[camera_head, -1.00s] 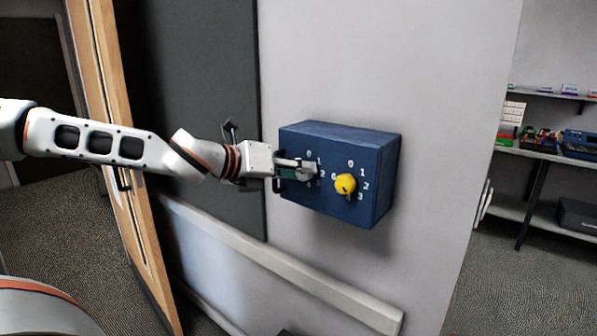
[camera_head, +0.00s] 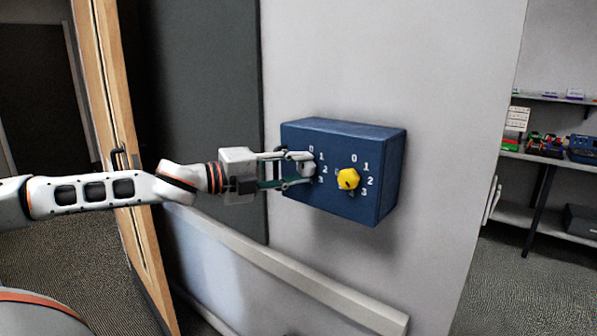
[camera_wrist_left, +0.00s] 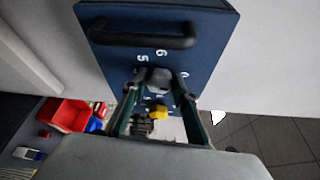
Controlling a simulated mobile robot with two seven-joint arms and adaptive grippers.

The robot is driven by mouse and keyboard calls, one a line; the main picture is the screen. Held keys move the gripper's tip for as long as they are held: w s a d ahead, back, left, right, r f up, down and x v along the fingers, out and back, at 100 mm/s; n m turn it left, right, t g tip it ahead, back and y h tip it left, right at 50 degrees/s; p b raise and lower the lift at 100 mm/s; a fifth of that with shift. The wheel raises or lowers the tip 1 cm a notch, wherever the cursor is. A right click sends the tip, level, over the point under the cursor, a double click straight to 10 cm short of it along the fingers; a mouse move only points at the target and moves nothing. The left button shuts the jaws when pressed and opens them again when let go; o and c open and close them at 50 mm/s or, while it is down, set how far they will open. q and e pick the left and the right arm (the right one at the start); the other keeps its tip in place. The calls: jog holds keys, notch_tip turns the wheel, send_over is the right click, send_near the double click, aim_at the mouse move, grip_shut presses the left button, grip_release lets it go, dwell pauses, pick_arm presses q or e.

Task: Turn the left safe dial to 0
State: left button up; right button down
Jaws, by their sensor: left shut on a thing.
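The blue safe (camera_head: 385,180) is fixed to the light wall. Its left dial (camera_head: 307,167) is grey and largely hidden by my left gripper (camera_head: 303,168). The gripper is shut on this dial, with one finger above and one below it. In the left wrist view the dial (camera_wrist_left: 159,78) sits between the fingertips. I cannot tell which number it points to. The right dial (camera_head: 348,179) is yellow and stands apart from the gripper, with numbers around it. My right gripper is not in view.
The safe's black handle (camera_wrist_left: 143,38) shows in the left wrist view, close to the fingers. A dark panel (camera_head: 200,120) and a wooden door frame (camera_head: 112,150) stand left of the safe. Shelves (camera_head: 550,155) with small items are at the far right.

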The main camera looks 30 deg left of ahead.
pick_arm(q)
jog(key=shift+r+n+p, duration=0.1)
jog(key=shift+n+p, duration=0.5)
jog(key=shift+n, duration=0.1)
jog(key=shift+n+t, duration=0.3)
jog(key=shift+f, duration=0.2)
jog(key=o, duration=1.1)
jog(key=shift+r, duration=0.1)
